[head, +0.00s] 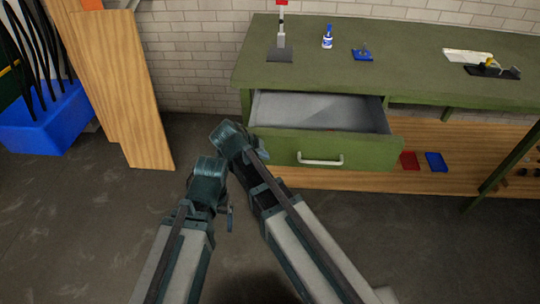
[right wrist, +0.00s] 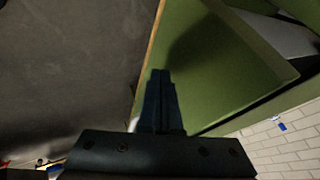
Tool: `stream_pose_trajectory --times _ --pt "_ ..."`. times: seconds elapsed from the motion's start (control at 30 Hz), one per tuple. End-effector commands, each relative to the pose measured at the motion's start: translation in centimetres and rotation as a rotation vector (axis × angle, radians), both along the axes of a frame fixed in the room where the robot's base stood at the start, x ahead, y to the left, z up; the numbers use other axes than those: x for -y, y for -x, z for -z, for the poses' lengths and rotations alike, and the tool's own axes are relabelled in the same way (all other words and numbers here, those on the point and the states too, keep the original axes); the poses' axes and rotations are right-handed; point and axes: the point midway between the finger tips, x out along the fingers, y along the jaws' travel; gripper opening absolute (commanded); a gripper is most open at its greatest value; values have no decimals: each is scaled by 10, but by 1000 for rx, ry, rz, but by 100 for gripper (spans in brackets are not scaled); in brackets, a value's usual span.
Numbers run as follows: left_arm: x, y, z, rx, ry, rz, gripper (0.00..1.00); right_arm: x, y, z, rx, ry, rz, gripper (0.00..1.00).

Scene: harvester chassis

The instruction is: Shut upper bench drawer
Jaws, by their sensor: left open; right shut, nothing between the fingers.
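The upper bench drawer (head: 330,149) has a green front with a pale bar handle (head: 320,161). It is pulled out of the green bench (head: 400,75), and its grey inside shows. My right gripper (head: 263,150) is at the left end of the drawer front, partly hidden behind its own wrist. In the right wrist view its fingers (right wrist: 160,75) are shut and empty against a green panel (right wrist: 220,70); I cannot tell whether they touch it. My left gripper (head: 228,213) is open, lower and to the left of the drawer, apart from it.
A white bottle with a blue cap (head: 327,38), a blue item (head: 362,54) and a stand (head: 280,50) are on the benchtop. Red (head: 409,160) and blue (head: 436,161) pieces lie on the lower wooden shelf. Wooden boards (head: 120,80) and a blue bin (head: 45,122) stand left. Floor in front is clear.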

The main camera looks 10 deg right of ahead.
Motion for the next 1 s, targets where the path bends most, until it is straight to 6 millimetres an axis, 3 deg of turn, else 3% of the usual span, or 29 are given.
stream_pose_trajectory --times 0.4,0.57,0.77,1.0 --pt "0 0 0 0 0 0 85 -1 -1 0 0 0 0 0" --pt "0 0 0 0 0 0 85 1 -11 0 0 -1 2 0" --pt "0 0 0 0 0 0 85 10 -47 0 1 0 3 0" --pt "0 0 0 0 0 0 85 28 -110 0 1 0 2 0"
